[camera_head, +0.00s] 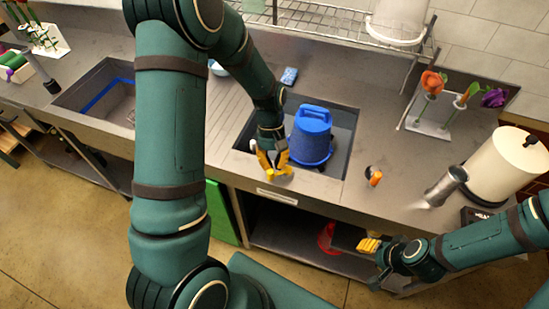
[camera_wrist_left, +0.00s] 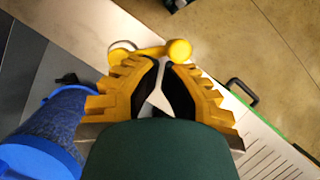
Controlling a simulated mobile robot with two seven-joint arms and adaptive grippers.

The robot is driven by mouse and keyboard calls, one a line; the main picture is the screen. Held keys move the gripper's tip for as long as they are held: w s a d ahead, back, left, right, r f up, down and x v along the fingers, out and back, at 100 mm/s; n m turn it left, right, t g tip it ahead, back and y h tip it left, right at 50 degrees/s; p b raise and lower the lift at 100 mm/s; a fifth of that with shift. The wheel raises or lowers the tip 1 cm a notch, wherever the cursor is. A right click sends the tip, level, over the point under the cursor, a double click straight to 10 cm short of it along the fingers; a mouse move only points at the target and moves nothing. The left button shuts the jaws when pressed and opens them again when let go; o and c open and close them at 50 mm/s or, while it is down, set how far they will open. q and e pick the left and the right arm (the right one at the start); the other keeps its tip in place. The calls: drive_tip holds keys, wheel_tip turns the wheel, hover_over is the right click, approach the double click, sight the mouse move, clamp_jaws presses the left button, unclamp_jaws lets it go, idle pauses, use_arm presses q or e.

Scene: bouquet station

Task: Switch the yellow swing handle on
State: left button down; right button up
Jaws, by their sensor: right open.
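The yellow swing handle (camera_wrist_left: 150,52) has a round knob at one end and a pale round base at the other. It lies just beyond my left fingertips in the left wrist view. In the head view the handle (camera_head: 281,174) is on the counter's front edge, partly hidden by my left gripper (camera_head: 272,166). The left fingers (camera_wrist_left: 161,64) converge at the tips with nothing visible between them; whether they touch the handle is unclear. My right gripper (camera_head: 368,245) is open and empty, low in front of the counter.
Flowers (camera_head: 433,82) stand behind.

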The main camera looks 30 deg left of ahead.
use_arm(q)
drive_tip(key=shift+s+d+n+t+h+p, duration=0.15)
drive_tip(key=shift+s+d+n+t+h, duration=0.1)
drive_tip(key=shift+n, duration=0.6)
drive_tip(key=shift+s+d+n+t+h+p, duration=0.1)
drive_tip(key=shift+s+n+t+h+p, duration=0.15)
drive_tip(key=shift+n, duration=0.65)
drive_tip(key=shift+s+d+n+t+h+p, duration=0.1)
drive_tip(key=shift+s+d+n+t, duration=0.15)
drive_tip(key=shift+n, duration=0.6)
use_arm(e)
drive_tip(key=shift+r, duration=0.6)
use_arm(q)
drive_tip(key=shift+s+n, duration=0.1)
drive_tip(key=shift+n, duration=0.2)
